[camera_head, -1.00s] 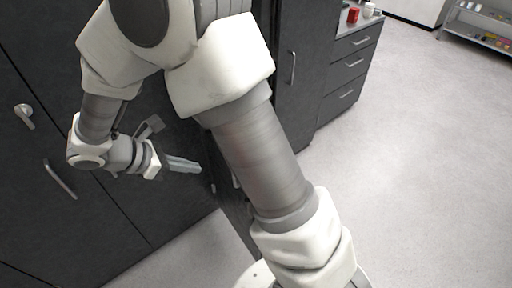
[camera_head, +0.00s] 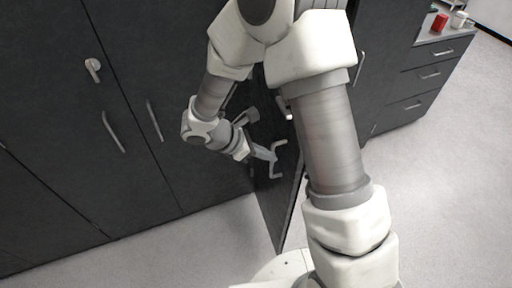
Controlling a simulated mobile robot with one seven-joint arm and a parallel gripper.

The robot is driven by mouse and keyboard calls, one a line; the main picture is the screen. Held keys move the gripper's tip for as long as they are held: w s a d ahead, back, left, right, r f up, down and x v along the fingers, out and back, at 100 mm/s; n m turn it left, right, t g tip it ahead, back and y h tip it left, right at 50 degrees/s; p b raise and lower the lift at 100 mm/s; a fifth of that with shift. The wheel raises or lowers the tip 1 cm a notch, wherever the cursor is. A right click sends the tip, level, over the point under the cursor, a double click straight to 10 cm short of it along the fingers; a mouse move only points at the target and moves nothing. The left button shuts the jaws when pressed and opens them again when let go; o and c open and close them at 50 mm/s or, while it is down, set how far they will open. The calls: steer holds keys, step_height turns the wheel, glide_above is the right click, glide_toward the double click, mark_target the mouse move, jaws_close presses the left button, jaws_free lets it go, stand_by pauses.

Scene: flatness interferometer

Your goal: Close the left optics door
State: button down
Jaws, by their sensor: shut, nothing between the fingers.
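A dark grey cabinet door (camera_head: 272,203) stands open, sticking out from the cabinet front at centre. I cannot tell from any label whether it is the left optics door. Its pale bar handle (camera_head: 276,174) faces left. My gripper (camera_head: 268,156) is shut and empty, with its fingertips at or very close to the handle; I cannot tell whether they touch. My arm hides the door's upper part and its hinge side.
Closed dark cabinet doors with bar handles (camera_head: 113,132) and a round-headed lock lever (camera_head: 93,69) fill the left. A drawer unit (camera_head: 425,78) stands at the right, with a red container (camera_head: 440,22) on top. The pale floor (camera_head: 455,200) is clear at the right.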

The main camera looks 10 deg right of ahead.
steer(key=shift+w+d+f+p, duration=0.15)
steer(key=shift+d+f, duration=0.05)
steer(key=shift+d, duration=0.65)
steer(key=shift+w+d+f+p, duration=0.1)
steer(key=shift+d+f+p, duration=0.05)
steer(key=shift+d, duration=0.65)
steer(key=shift+w+d+f+p, duration=0.15)
steer(key=shift+d+f, duration=0.05)
steer(key=shift+d, duration=0.65)
steer(key=shift+d, duration=0.1)
